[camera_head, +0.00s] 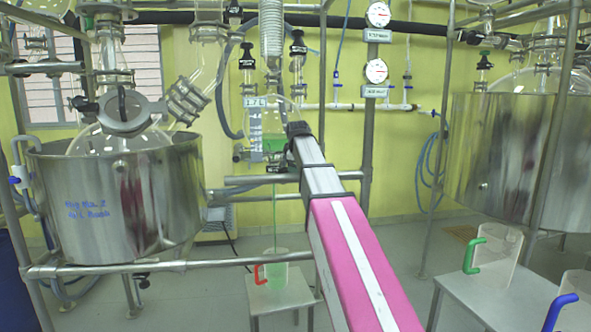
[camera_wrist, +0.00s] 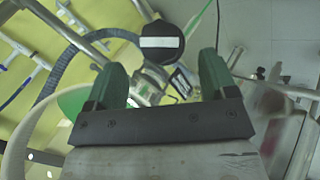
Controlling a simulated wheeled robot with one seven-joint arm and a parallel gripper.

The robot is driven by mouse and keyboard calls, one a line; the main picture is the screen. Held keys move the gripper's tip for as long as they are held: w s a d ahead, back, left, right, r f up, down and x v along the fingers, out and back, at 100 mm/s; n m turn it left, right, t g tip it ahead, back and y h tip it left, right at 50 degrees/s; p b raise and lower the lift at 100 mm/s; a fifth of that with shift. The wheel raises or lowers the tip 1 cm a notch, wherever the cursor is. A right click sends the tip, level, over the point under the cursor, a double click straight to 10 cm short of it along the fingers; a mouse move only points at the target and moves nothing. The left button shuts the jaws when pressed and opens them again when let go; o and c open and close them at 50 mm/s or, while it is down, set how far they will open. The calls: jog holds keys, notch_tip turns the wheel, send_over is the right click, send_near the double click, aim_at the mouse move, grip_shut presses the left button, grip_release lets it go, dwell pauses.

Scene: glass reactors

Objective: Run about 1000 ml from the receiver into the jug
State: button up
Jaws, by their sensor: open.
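The glass receiver (camera_head: 252,120) hangs at the middle of the frame, with green liquid in its lower part; my gripper (camera_head: 296,130) hides part of it. A thin green stream (camera_head: 275,212) runs down from below it into the jug with a red handle (camera_head: 258,274). The jug holds green liquid; its level is too small to read. In the wrist view, a round black knob with a white bar (camera_wrist: 161,43) lies just beyond my gripper's green fingers (camera_wrist: 164,72). They are open, with nothing held between them. The stream also shows in the wrist view (camera_wrist: 203,22).
The jug stands on a small grey stool (camera_head: 278,295). Two more jugs, with a green handle (camera_head: 492,252) and a blue handle (camera_head: 572,300), stand on a table at right. A steel vessel (camera_head: 120,200) is at left, another (camera_head: 520,160) at right. Metal pipes cross below the receiver.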

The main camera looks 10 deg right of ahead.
jog(key=shift+v, duration=2.55)
